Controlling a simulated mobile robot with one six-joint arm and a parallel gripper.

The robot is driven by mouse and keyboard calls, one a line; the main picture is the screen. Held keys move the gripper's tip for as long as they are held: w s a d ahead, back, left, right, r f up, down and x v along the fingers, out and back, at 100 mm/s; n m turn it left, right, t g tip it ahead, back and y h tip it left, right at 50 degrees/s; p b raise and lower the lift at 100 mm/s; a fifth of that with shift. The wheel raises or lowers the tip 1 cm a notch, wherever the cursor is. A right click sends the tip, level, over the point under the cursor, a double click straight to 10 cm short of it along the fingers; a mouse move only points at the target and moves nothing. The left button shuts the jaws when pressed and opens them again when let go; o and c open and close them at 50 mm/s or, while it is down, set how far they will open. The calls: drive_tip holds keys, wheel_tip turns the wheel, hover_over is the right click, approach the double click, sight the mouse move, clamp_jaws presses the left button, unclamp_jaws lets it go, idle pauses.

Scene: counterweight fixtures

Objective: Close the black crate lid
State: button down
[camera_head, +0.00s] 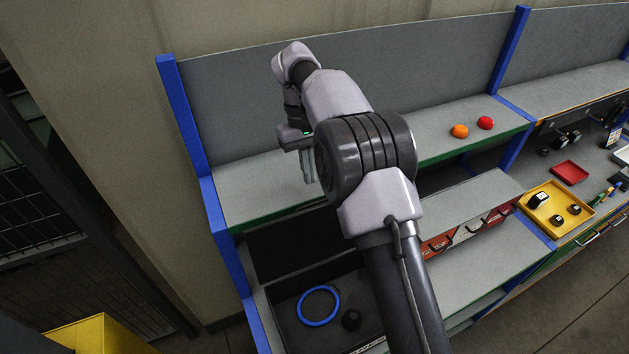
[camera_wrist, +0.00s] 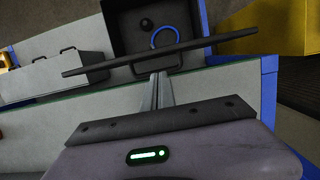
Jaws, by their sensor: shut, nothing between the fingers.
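The black crate (camera_head: 287,330) sits at the lower middle of the head view, with a blue ring (camera_head: 301,309) and a small black round object (camera_head: 351,320) inside. Its black lid (camera_head: 285,247) stands raised at the back, so the crate is open. In the wrist view the lid (camera_wrist: 105,64) shows nearly edge-on as a dark bar, with a handle (camera_wrist: 137,71) on the near side. The crate's inside (camera_wrist: 127,28) shows beyond it. My gripper (camera_head: 309,178) is shut and empty. Its fingertips (camera_wrist: 158,78) appear close to the lid's handle; I cannot tell whether they touch.
A grey shelf (camera_head: 250,190) runs behind the crate, with an orange object (camera_head: 459,131) and a red object (camera_head: 485,123) on it. A drawer unit (camera_head: 470,228) stands right of the crate. A blue post (camera_head: 232,262) bounds the left. A yellow tray (camera_head: 550,222) lies farther right.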

sight(313, 203)
drive_tip(key=x, duration=0.9)
drive_tip(key=shift+s+f, duration=0.1)
drive_tip(key=shift+f+b, duration=0.1)
drive_tip(key=shift+b, duration=0.25)
